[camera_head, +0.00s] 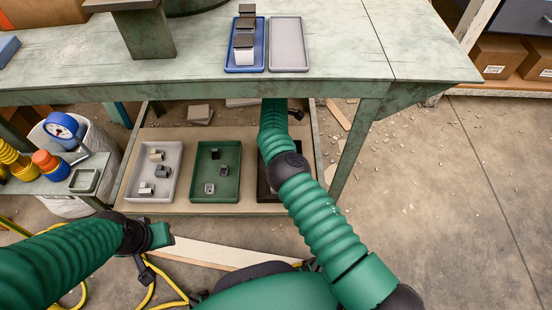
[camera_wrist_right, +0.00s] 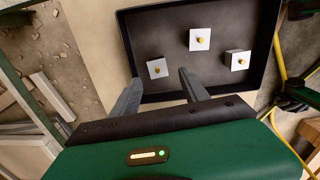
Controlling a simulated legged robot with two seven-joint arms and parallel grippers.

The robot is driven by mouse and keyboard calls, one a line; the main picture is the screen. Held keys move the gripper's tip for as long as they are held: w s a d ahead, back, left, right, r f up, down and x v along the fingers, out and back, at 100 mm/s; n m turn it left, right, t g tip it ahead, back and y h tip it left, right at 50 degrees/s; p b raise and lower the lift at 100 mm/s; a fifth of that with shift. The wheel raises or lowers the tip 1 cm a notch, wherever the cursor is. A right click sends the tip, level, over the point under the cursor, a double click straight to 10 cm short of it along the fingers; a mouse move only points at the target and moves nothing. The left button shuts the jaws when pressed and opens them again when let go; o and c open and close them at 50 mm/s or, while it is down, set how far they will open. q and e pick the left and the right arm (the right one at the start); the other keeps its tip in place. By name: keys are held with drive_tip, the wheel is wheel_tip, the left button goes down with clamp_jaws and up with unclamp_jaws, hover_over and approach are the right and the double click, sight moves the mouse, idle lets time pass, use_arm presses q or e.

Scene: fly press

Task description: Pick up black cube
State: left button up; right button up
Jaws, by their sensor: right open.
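In the head view a small dark cube (camera_head: 215,154) lies in the green tray (camera_head: 238,178) on the lower shelf, with two greyish pieces near it. My right arm reaches down over the black tray (camera_head: 264,184) and hides most of it. My left gripper (camera_head: 160,236) is low at left, clear of the trays.
A grey tray (camera_head: 141,186) with several small pieces stands left of the green tray. The bench top (camera_head: 330,40) overhangs the shelf and carries a blue tray (camera_head: 232,66) with dark-topped blocks and an empty grey tray (camera_head: 288,44). A bench leg (camera_head: 352,145) stands right of my arm.

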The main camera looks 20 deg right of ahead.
drive_tip(key=f+b, duration=0.2)
drive_tip(key=f, duration=0.1)
drive_tip(key=f+b, duration=0.3)
drive_tip(key=shift+w+d, duration=0.15)
drive_tip(key=shift+d, duration=0.05)
drive_tip(key=shift+r, duration=0.15)
clamp_jaws()
